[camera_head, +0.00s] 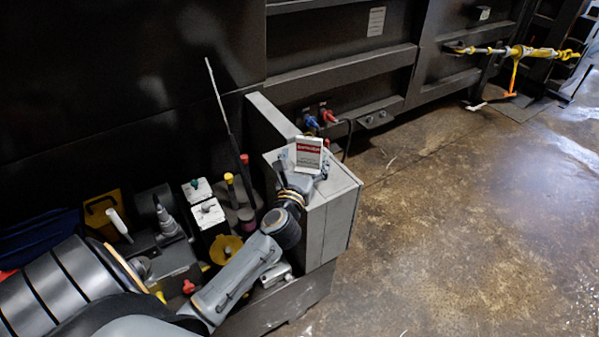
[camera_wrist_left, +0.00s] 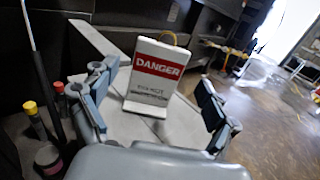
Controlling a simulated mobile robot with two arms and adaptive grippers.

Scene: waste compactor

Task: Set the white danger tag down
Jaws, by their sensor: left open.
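The white danger tag (camera_head: 309,154) stands upright, leaning back a little, on top of the grey box (camera_head: 333,212) at the end of my left arm. In the left wrist view the tag (camera_wrist_left: 156,77) shows a red DANGER band and a bit of yellow at its top edge. My left gripper (camera_head: 297,171) is at the box top, right by the tag. In the wrist view its fingers (camera_wrist_left: 152,98) are spread wide, one on each side of the tag, with gaps between. My right gripper is not in view.
A cluttered tray of parts lies left of the grey box, with white-topped bottles (camera_head: 207,217), a yellow cap (camera_head: 226,249) and a thin upright rod (camera_head: 224,110). Red and blue fittings (camera_head: 327,116) sit on the dark machine wall behind. The floor (camera_head: 470,220) on the right is clear.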

